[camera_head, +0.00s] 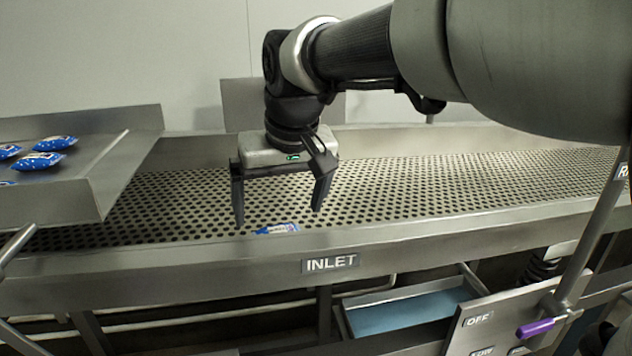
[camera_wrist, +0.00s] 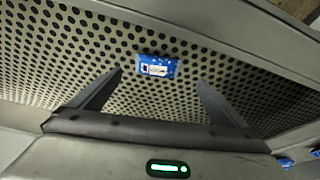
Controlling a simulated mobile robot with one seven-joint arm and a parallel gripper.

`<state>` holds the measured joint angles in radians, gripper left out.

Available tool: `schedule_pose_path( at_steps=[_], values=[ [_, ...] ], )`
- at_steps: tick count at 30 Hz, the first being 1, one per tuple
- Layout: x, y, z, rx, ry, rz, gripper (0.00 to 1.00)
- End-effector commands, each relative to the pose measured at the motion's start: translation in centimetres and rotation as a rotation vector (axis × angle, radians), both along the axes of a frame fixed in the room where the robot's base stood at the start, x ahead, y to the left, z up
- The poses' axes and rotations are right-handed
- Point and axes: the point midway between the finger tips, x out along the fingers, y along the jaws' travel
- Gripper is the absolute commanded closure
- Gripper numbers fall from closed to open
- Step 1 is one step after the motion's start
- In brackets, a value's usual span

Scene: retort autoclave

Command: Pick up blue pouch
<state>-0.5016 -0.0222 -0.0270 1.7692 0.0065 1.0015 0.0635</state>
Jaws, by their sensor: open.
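A blue pouch (camera_head: 277,229) with a white label lies on the perforated conveyor near its front edge, partly hidden by the front rail in the head view. The wrist view shows this pouch (camera_wrist: 157,67) whole, lying flat ahead of the fingertips and between their lines. My gripper (camera_head: 277,218) points down over the conveyor, its two fingers spread wide and empty. In the wrist view my gripper (camera_wrist: 157,82) is also open, with the pouch apart from both fingers.
A metal tray (camera_head: 118,170) at the left holds several more blue pouches (camera_head: 38,160). The conveyor's front rail (camera_head: 420,234), labelled INLET, runs close by the pouch. The perforated belt (camera_head: 450,180) is clear to the right.

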Motion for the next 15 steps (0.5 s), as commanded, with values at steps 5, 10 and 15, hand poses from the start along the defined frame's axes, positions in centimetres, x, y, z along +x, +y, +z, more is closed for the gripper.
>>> schedule_pose_path(
  at_steps=[5, 10, 15],
  values=[
    [0.6, 0.4, -1.8, 0.000, 0.001, 0.001, 0.04],
    [1.1, 0.4, -3.0, 0.000, 0.001, 0.001, 0.04],
    [2.1, 0.5, -5.5, -0.001, 0.003, 0.000, 0.04]
  ],
)
